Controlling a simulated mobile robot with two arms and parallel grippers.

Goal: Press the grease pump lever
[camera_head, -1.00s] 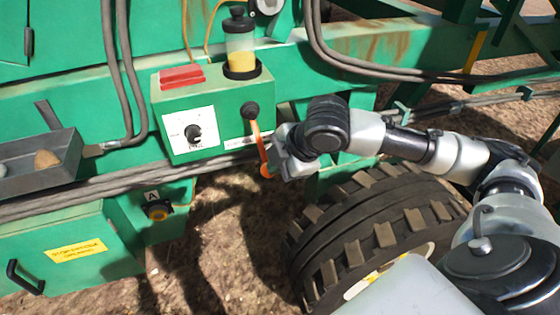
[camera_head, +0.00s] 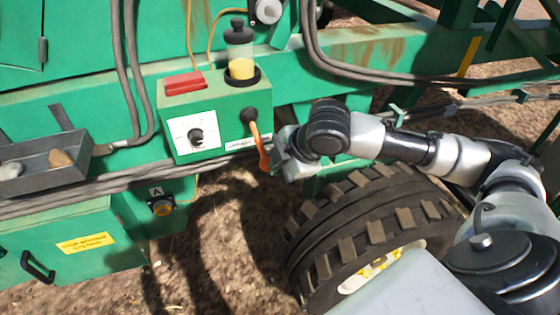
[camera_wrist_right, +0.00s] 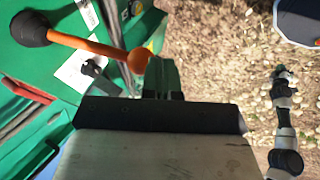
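The grease pump lever (camera_head: 257,143) is an orange rod on a black pivot at the right of a green pump box (camera_head: 220,105). In the head view it hangs down, tilted slightly right. My right gripper (camera_head: 277,156) is just right of its lower end. In the right wrist view, the lever (camera_wrist_right: 90,45) ends in an orange ball beside the tips of my right gripper (camera_wrist_right: 164,64). Its fingers look shut together with nothing between them; whether they touch the ball is unclear. My left gripper (camera_wrist_right: 283,74) appears small at the right of the wrist view, its fingers too small to read.
A clear reservoir with yellow grease (camera_head: 241,55) and a red block (camera_head: 184,83) top the box. A dial (camera_head: 195,136) is on its front. Cables (camera_head: 115,181) run below. A large tyre (camera_head: 365,225) stands under my right arm. A grey tray (camera_head: 75,170) is at left.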

